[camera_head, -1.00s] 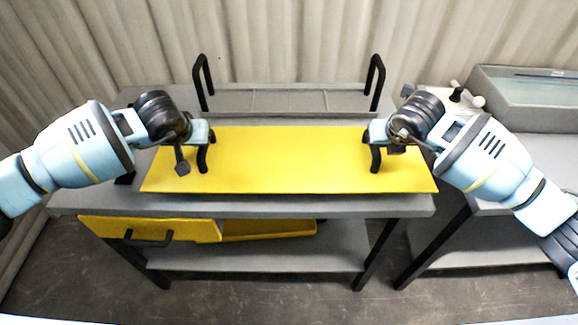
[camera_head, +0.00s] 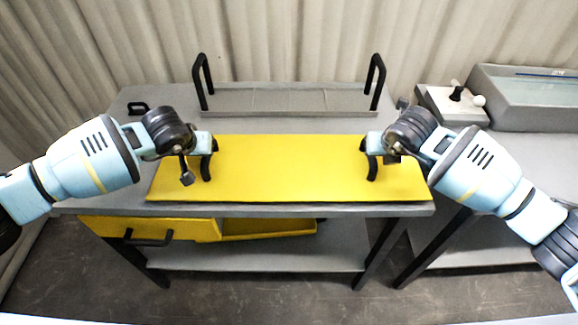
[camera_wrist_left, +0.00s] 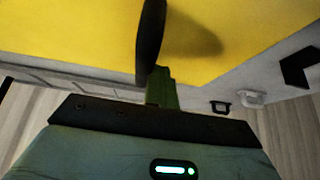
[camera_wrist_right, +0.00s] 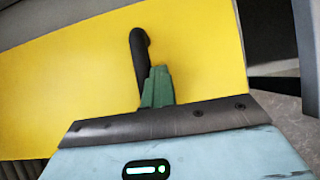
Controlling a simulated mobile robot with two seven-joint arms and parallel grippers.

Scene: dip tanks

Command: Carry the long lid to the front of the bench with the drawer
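The long yellow lid (camera_head: 290,168) lies level across the front part of the grey bench (camera_head: 400,210), with a black handle near each end. My left gripper (camera_head: 207,150) is shut on the left handle (camera_head: 207,166). My right gripper (camera_head: 374,150) is shut on the right handle (camera_head: 372,168). The wrist views show the left handle (camera_wrist_left: 150,40) and the right handle (camera_wrist_right: 138,55) at the green fingers. A yellow drawer (camera_head: 150,229) with a black handle is pulled open under the bench top. I cannot tell whether the lid touches the bench top.
A grey tray (camera_head: 290,112) with two tall black handles stands behind the lid. A small black handle (camera_head: 137,107) lies at the back left. On the right, another bench holds a grey tank (camera_head: 530,110) and a small box with a lever (camera_head: 455,100).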

